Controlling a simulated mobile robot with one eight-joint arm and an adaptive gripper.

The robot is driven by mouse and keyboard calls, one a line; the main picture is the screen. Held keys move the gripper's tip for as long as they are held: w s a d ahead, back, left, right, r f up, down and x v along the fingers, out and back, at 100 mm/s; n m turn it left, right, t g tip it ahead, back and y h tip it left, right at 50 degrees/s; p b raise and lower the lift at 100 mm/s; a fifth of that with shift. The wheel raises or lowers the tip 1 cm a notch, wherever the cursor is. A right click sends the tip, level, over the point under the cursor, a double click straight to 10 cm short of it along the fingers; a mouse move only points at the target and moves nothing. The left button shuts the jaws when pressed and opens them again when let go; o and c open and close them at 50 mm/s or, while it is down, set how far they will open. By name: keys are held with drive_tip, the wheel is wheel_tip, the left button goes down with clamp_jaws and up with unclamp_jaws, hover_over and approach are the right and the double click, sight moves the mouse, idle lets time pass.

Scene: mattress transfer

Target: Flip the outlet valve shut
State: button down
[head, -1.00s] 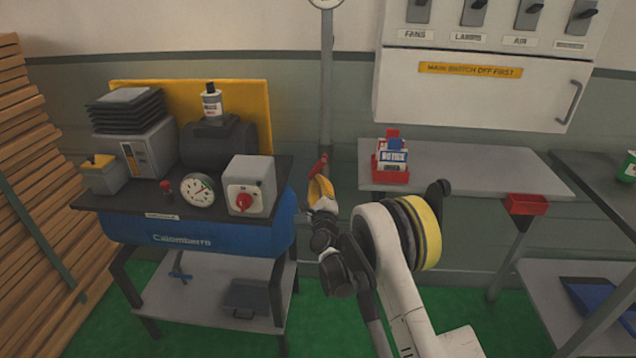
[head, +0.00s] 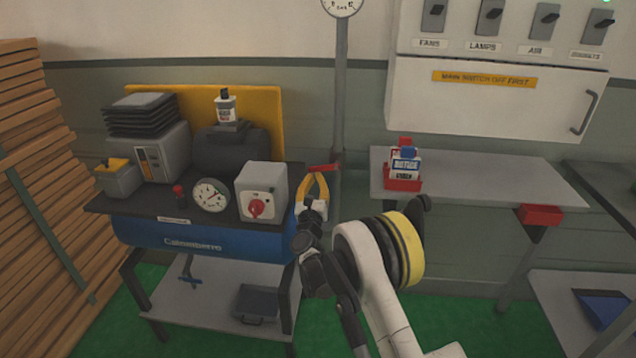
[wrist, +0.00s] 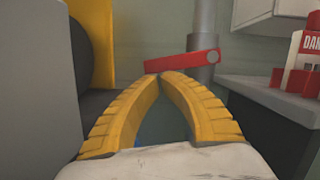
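The outlet valve's red lever (head: 322,168) is on the grey vertical pipe (head: 340,110). In the wrist view the lever (wrist: 183,62) lies nearly level, its left end slightly lower and its right end at a round pivot in front of the pipe. My gripper (head: 314,176) has yellow ribbed fingers and is just below the lever's left end. In the wrist view the fingertips (wrist: 162,77) meet, with nothing visible between them. They look to be against the lever's underside, though exact contact is hard to tell.
The compressor bench (head: 110,206) stands left, with a grey box with a red knob (head: 262,190) close beside my gripper. A grey table (head: 480,178) with a red notice holder (head: 403,184) is at right. A switch cabinet (head: 485,100) hangs above it.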

drive_tip(key=shift+a+r, duration=0.25)
drive_tip(key=shift+r, duration=0.25)
idle(0.4)
drive_tip(key=s+f+p, duration=0.3)
drive_tip(key=s+f, duration=0.3)
drive_tip(key=s, duration=0.3)
drive_tip(key=shift+s+f, duration=0.25)
drive_tip(key=shift+s, duration=0.1)
drive_tip(key=shift+a, duration=0.1)
